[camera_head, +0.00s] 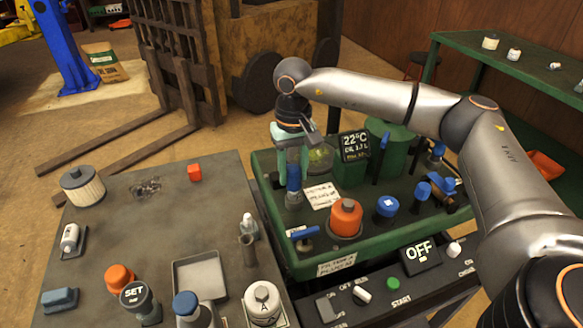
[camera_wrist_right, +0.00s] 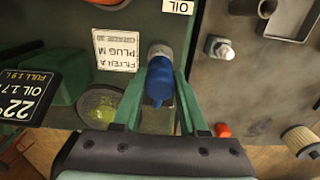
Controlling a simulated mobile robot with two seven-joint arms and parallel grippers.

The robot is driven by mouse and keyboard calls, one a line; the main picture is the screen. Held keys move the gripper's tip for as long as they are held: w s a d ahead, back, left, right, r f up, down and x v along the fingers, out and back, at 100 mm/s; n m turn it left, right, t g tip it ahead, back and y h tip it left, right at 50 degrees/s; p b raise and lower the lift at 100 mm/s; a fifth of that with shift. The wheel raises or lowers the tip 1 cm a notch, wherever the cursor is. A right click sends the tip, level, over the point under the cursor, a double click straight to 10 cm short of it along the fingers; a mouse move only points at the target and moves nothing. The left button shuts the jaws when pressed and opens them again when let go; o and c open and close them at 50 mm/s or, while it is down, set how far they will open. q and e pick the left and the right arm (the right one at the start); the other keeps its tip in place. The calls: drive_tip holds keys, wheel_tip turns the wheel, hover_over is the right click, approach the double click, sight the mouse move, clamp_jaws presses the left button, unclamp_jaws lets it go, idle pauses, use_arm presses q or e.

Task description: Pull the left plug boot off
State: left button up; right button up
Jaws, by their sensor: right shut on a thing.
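The left plug boot (camera_head: 293,178) is a blue cap at the left end of the green mower deck (camera_head: 262,172). It stands upright on a grey metal base in the head view. My right gripper (camera_head: 292,164) comes down on it from above, its green fingers shut on the boot. In the right wrist view the boot (camera_wrist_right: 160,80) lies between the two fingertips of the right gripper (camera_wrist_right: 159,92), and its end is still at the grey base (camera_wrist_right: 160,50). My left gripper is in neither view.
An orange cap (camera_head: 346,217), a blue cap (camera_head: 387,206) and a blue-handled valve (camera_head: 305,238) stand on the deck nearby. A grey table (camera_head: 130,215) with a tray (camera_head: 200,280), bottles and a filter (camera_head: 82,187) lies left. A display (camera_head: 355,146) stands close to the gripper.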

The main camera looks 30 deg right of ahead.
drive_tip(key=shift+w+d+r+p, duration=0.25)
drive_tip(key=shift+w+r+p, duration=0.45)
drive_tip(key=shift+w+r, duration=0.45)
drive_tip(key=shift+w+d+r+p, duration=0.15)
drive_tip(key=shift+w+r+p, duration=0.2)
drive_tip(key=shift+w, duration=0.3)
drive_tip(key=shift+w+d+r+p, duration=0.15)
drive_tip(key=shift+w+p, duration=0.15)
drive_tip(key=shift+w, duration=0.25)
drive_tip(key=w+d+p, duration=0.1)
drive_tip(key=w, duration=0.5)
drive_tip(key=shift+d+f, duration=0.2)
drive_tip(key=o, duration=0.8)
drive_tip(key=shift+o, duration=0.2)
